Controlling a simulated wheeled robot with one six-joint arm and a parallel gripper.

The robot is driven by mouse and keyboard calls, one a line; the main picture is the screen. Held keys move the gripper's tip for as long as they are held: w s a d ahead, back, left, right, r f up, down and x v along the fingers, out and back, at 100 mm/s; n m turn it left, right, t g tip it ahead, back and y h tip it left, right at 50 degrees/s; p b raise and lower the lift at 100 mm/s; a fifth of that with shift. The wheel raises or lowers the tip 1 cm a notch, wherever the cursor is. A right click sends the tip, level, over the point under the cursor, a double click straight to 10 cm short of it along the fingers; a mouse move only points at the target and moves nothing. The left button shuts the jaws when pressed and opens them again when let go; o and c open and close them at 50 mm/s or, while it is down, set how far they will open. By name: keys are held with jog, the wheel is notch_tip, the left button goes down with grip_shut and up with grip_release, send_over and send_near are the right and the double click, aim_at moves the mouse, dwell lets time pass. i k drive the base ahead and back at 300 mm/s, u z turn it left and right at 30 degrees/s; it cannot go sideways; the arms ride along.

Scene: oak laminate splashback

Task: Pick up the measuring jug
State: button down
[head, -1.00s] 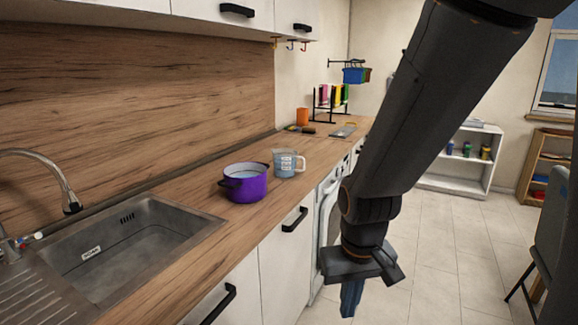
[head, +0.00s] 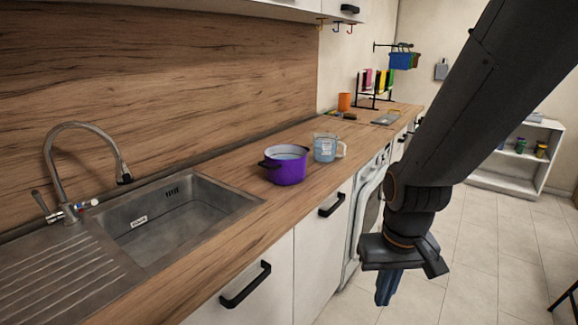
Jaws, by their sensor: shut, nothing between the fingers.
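The measuring jug (head: 324,148) is clear with a bluish tint and pale markings. It stands upright on the wooden worktop (head: 225,245), its handle towards the right. A purple pot (head: 287,167) stands just in front of it and to its left. My gripper (head: 384,290) hangs pointing down over the floor side, in front of the cupboards and lower than the worktop in the picture. Its fingers are together and hold nothing. It is well apart from the jug.
A steel sink (head: 185,215) with a tap (head: 85,165) lies at the left. An orange cup (head: 344,102), a rack (head: 375,90) and a grater-like item (head: 386,118) stand further back. A white shelf (head: 520,160) is at the right. The floor (head: 470,255) beside my gripper is clear.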

aim_at(324, 144)
jog(key=k, duration=0.45)
jog(key=z, duration=0.7)
jog(key=i, duration=1.05)
jog(key=u, duration=0.45)
jog(key=i, duration=1.05)
jog(key=u, duration=0.1)
